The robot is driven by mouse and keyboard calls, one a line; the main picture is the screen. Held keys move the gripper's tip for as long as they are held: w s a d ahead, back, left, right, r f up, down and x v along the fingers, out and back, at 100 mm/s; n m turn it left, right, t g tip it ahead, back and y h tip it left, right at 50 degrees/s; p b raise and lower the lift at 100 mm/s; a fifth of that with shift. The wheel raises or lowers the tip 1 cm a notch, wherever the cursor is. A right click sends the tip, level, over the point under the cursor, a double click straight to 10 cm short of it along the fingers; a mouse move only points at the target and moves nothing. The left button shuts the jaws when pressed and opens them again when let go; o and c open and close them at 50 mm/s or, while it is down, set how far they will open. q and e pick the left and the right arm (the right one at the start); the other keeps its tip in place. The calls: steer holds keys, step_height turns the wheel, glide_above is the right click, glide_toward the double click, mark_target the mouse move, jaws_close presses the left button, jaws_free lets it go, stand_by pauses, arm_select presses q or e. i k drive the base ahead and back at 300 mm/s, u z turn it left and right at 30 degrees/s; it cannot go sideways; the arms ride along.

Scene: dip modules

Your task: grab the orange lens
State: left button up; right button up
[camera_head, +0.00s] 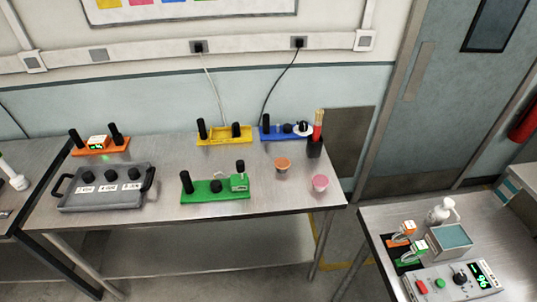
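A small orange-topped round piece (282,164), which looks like the orange lens, stands on the metal table right of the middle. A similar pink piece (320,183) stands to its right and nearer the front edge. Nothing touches the orange piece. Neither of my grippers shows in the head view.
Green (215,197), yellow (222,141), blue (270,133) and orange (85,152) modules with black posts stand on the table (160,157). A grey box (78,202) with black handles is at left. A black cup (314,149) holds red sticks. A right-hand table holds a control box (442,291).

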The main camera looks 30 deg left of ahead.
mark_target(281, 163)
steer(key=u, duration=0.8)
steer(key=i, duration=0.8)
steer(key=u, duration=0.85)
